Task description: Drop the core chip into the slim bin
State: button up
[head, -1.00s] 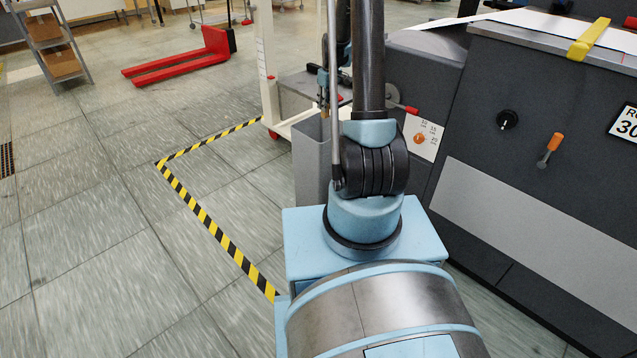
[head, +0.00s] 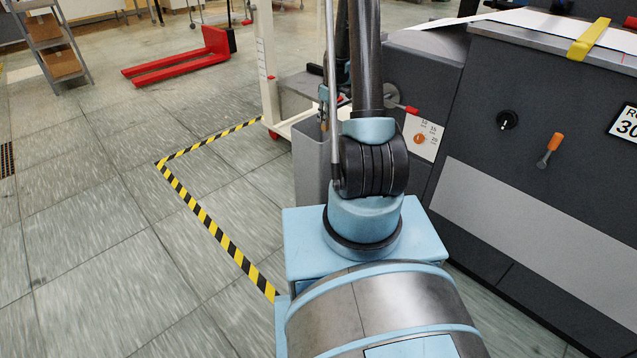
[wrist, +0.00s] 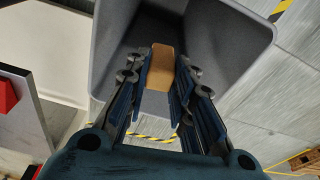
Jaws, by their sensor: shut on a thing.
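The core chip (wrist: 160,68) is a small tan-brown block in the wrist view. My gripper (wrist: 160,75) is shut on it, with a dark blue finger on each side. The slim bin (wrist: 250,35) is grey, and its open mouth lies beyond the chip in the wrist view, so the chip shows against the inside of the bin. I cannot tell how far the chip is above or below the rim. In the head view the slim bin (head: 312,165) stands upright, partly hidden behind my arm. The chip is hidden there.
A dark printing machine (head: 540,180) stands close on the right. A white frame (head: 268,75) rises just behind the bin. Yellow-black floor tape (head: 205,220) runs to the left, with open floor beyond. A red pallet jack (head: 185,60) sits farther back.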

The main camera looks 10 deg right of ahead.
jog(key=shift+f, duration=0.15)
jog(key=o, duration=1)
jog(key=shift+c, duration=0.2)
notch_tip(320, 180, up, 12)
jog(key=s+d, duration=0.1)
jog(key=shift+d, duration=0.15)
jog(key=shift+f, duration=0.1)
jog(key=shift+s, duration=0.15)
